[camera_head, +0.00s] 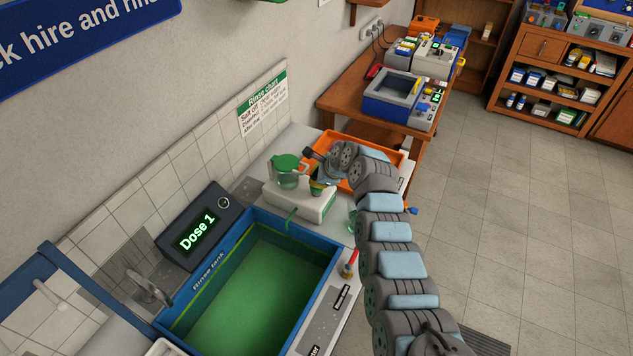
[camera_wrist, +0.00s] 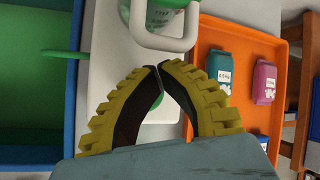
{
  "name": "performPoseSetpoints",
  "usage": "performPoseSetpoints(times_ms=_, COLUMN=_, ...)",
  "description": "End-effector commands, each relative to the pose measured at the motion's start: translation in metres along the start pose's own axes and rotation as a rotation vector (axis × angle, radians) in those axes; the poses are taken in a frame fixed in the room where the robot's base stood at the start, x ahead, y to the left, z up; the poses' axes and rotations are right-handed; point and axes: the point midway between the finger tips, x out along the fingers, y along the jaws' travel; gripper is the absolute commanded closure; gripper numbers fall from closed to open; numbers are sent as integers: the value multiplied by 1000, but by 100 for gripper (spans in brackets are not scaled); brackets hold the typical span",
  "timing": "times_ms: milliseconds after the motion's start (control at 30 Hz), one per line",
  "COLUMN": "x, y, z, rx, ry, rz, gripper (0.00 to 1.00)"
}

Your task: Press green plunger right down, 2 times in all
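The green plunger (camera_head: 287,161) shows as a wide green cap on top of a clear container in the head view. The container stands on a white base (camera_head: 300,203) with a green spout tube (camera_head: 291,216) towards the tank. My gripper (camera_head: 317,188) is just right of the container, low over the base. In the wrist view my gripper (camera_wrist: 159,68) has its yellow fingers bent inward with the tips together, apparently holding nothing. A small green patch shows between the fingers; I cannot tell what it belongs to. The display (camera_head: 197,233) reads "Dose 1".
A blue-rimmed rinse tank (camera_head: 322,275) with a green inside lies in front of the base. An orange tray (camera_wrist: 282,60) holding packets is right of my gripper. A white handle (camera_wrist: 165,38) is close beyond the fingertips. A red-handled brush (camera_head: 350,263) lies beside the tank.

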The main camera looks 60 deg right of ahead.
Motion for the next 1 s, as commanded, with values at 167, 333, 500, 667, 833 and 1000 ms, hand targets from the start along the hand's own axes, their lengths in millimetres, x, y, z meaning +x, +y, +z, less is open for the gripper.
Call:
performPoseSetpoints(times_ms=167, x=-8, y=-3, z=4, rx=0, ry=1, rz=3, gripper=100)
performPoseSetpoints(times_ms=333, x=-16, y=-7, z=8, rx=0, ry=0, rz=2, gripper=100)
performPoseSetpoints(times_ms=500, x=-19, y=-10, z=10, rx=-1, ry=0, rz=1, gripper=100)
performPoseSetpoints(times_ms=667, x=-19, y=-10, z=10, rx=-1, ry=0, rz=0, gripper=100)
performPoseSetpoints(times_ms=833, x=-20, y=-10, z=10, rx=-1, ry=0, rz=0, gripper=100)
performPoseSetpoints(times_ms=1000, x=-28, y=-15, z=15, rx=-1, ry=0, rz=-2, gripper=100)
